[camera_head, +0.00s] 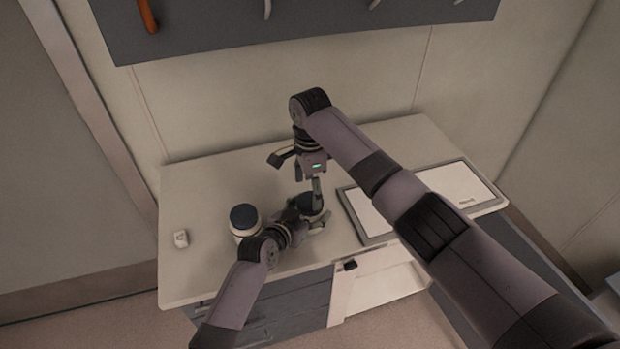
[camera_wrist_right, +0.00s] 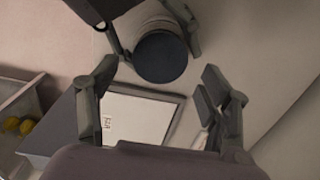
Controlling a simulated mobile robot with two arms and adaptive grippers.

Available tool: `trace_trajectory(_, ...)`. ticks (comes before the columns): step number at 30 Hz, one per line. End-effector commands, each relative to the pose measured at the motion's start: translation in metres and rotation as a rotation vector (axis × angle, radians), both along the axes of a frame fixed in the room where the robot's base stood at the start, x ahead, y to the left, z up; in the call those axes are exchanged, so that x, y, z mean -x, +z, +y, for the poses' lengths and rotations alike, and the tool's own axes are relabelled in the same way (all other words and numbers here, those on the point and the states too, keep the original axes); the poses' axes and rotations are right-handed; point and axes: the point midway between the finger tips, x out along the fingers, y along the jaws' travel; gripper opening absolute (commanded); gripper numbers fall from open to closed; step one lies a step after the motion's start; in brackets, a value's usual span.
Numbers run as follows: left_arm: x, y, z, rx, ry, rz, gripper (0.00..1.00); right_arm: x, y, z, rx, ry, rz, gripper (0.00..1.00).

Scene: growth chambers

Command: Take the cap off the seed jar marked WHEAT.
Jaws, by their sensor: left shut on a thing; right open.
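A jar with a dark blue cap (camera_head: 311,203) stands near the middle of the worktop. Its cap also shows in the right wrist view (camera_wrist_right: 161,57). My left gripper (camera_head: 308,220) is shut on this jar's body, with its fingers around the sides below the cap. My right gripper (camera_head: 297,178) is open, just above the jar. In the right wrist view its fingers (camera_wrist_right: 155,92) are spread, with the cap beyond them and nothing between. A second jar with a dark cap (camera_head: 243,217) stands to the left. No label is readable on either jar.
A grey-rimmed white panel (camera_head: 363,230) lies on the right of the worktop (camera_head: 205,185). An open drawer or bin at the front shows yellow round things (camera_wrist_right: 20,125) in the right wrist view. A tool board (camera_head: 220,35) hangs behind.

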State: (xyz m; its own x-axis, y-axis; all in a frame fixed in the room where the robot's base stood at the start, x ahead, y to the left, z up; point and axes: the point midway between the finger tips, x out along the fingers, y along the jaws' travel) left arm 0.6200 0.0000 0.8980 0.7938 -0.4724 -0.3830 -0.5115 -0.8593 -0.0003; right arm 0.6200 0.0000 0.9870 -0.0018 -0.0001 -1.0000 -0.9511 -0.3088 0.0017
Motion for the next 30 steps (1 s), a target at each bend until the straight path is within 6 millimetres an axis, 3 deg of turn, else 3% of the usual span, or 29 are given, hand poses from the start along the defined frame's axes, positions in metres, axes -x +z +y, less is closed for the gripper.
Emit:
trace_trajectory(7,0.0,0.0,0.0,-0.001,0.0,0.001,0.0,0.0,-0.031,0.0,0.001,0.0,0.0,0.72)
trace_trajectory(18,0.0,0.0,0.0,-0.001,0.0,0.001,0.0,0.0,-0.037,0.0,-0.001,0.001,-0.002,0.72)
trace_trajectory(30,0.0,0.0,0.0,-0.001,0.0,0.001,0.0,0.0,-0.037,0.0,-0.001,0.001,-0.002,0.46)
